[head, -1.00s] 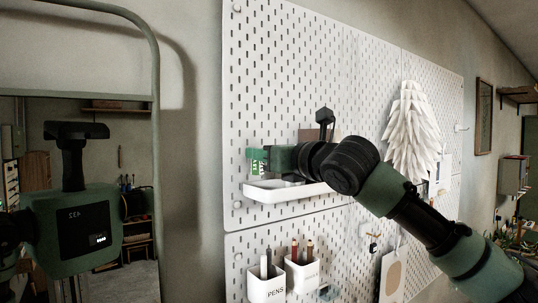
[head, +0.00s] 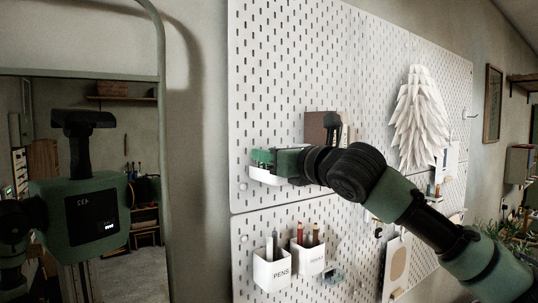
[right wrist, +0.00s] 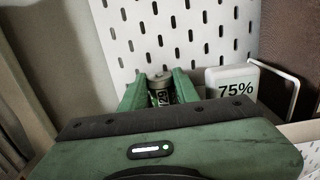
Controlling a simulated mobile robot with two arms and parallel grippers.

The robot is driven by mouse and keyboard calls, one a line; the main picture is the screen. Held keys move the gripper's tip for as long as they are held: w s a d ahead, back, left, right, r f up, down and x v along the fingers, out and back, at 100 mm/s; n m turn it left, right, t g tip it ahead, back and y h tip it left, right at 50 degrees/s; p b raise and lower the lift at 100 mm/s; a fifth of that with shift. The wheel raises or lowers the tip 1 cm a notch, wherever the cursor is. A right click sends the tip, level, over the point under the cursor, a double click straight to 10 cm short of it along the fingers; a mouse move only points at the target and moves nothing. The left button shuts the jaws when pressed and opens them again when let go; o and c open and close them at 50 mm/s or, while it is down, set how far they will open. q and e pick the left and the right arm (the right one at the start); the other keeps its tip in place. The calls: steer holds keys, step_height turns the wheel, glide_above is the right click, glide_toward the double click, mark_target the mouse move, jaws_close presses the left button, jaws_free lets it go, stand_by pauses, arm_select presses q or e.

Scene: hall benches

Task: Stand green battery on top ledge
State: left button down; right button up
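My right gripper (head: 264,157) is at the left end of the white upper ledge (head: 259,177) on the pegboard. In the right wrist view its green fingers (right wrist: 160,92) are closed on the sides of the green battery (right wrist: 161,86). The battery stands upright, with a grey top and pale figures on its label. My fingers hide its sides and my gripper body hides its lower end, so I cannot tell whether it touches the ledge. A white box marked 75% (right wrist: 232,86) stands to the right of the battery. My left gripper is not in view.
The white pegboard (head: 290,75) is close behind the ledge. A brown panel (head: 320,127) stands behind my right wrist. Pen cups (head: 271,268) hang below. A white paper tree (head: 418,120) hangs to the right. A mirror at the left reflects my body.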

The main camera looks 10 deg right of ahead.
steer(key=o, duration=0.4)
steer(key=shift+c, duration=0.2)
steer(key=shift+s, duration=0.1)
